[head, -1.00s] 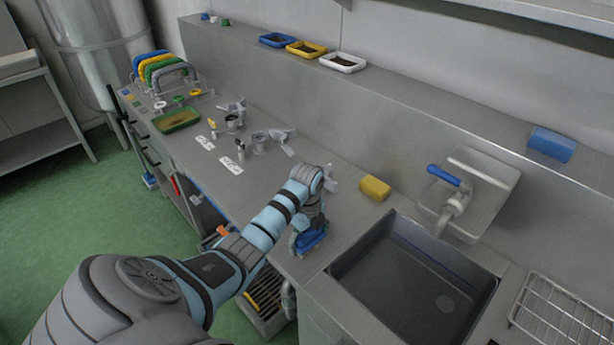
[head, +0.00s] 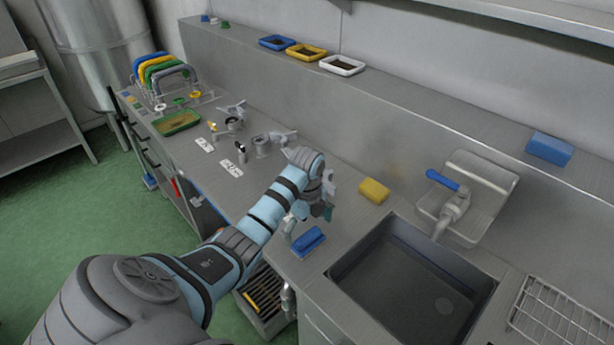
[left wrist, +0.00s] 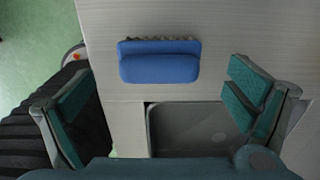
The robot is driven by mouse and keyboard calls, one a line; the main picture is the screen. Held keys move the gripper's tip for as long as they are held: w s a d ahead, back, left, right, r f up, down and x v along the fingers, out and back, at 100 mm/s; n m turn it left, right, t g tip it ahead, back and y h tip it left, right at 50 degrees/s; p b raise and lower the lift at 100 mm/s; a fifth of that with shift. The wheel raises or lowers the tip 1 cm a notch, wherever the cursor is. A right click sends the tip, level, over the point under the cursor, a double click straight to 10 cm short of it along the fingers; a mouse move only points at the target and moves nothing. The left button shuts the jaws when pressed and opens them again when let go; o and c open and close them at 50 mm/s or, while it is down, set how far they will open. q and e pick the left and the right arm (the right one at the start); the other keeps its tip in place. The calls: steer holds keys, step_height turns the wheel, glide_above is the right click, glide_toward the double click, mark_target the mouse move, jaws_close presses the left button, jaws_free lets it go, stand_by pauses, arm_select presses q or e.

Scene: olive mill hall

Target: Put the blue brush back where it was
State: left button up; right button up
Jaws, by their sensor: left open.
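The blue brush (head: 308,241) lies on the steel counter near its front edge, just left of the sink. In the left wrist view the brush (left wrist: 159,64) shows its smooth blue back and a thin row of dark bristles along one long side. My left gripper (head: 312,211) is open and empty above the brush, clear of it. In the left wrist view its two green-padded fingers (left wrist: 160,95) stand wide apart, with the brush beyond them. My right gripper is not in view.
The sink (head: 415,285) is right of the brush. A yellow sponge (head: 374,191) lies behind it, and a blue block (head: 549,148) sits on the ledge. Cups and white cards (head: 231,168) occupy the counter to the left. A drawer of tools (head: 263,297) stands open below.

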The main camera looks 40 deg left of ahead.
mark_target(307, 234)
arm_select(q)
step_height(307, 234, up, 5)
steer(key=shift+r, duration=0.1)
steer(key=shift+r+p, duration=0.95)
steer(key=shift+p, duration=0.3)
steer(key=shift+f, duration=0.15)
